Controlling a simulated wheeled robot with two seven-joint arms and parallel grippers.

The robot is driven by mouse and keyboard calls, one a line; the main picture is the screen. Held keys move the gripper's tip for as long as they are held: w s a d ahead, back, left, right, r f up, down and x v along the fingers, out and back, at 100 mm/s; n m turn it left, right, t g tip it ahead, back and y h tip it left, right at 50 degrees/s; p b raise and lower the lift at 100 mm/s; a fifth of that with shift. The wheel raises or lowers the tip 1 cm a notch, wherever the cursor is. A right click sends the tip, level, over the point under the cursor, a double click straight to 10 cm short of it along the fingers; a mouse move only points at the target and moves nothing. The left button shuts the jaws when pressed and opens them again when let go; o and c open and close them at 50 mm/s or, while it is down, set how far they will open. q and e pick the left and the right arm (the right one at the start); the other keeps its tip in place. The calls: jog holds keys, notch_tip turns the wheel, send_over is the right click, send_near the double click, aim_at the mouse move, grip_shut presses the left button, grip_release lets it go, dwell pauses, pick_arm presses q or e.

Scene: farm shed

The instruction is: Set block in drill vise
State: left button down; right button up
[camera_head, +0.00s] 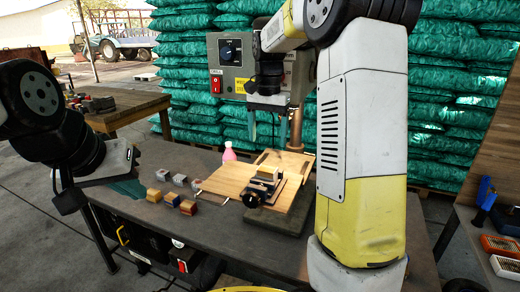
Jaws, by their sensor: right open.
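The drill vise (262,192), dark metal with silvery jaws, sits on a wooden board (228,180) on the workbench. A tan-topped piece (267,173) shows at its jaws; I cannot tell whether it is a block seated there or part of the vise. Several small blocks lie left of the board: grey-sided ones (180,179) behind and yellow, orange and brown ones (187,207) in front. My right gripper (267,128) is open, its teal fingers apart and pointing down, in front of the drill press above the vise. My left gripper (128,187) is over the bench's left edge, its fingers partly hidden.
A pink bottle (229,153) stands behind the board. Stacked green sacks (445,90) fill the back. A wooden table (130,104) is at left; another bench with small boxes (502,245) is at right.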

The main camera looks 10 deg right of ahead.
jog(key=s+a+r+n+t+y, duration=0.2)
jog(key=s+n+t, duration=0.4)
jog(key=s, duration=1.8)
jog(key=shift+r+n, duration=0.15)
jog(key=shift+n, duration=0.55)
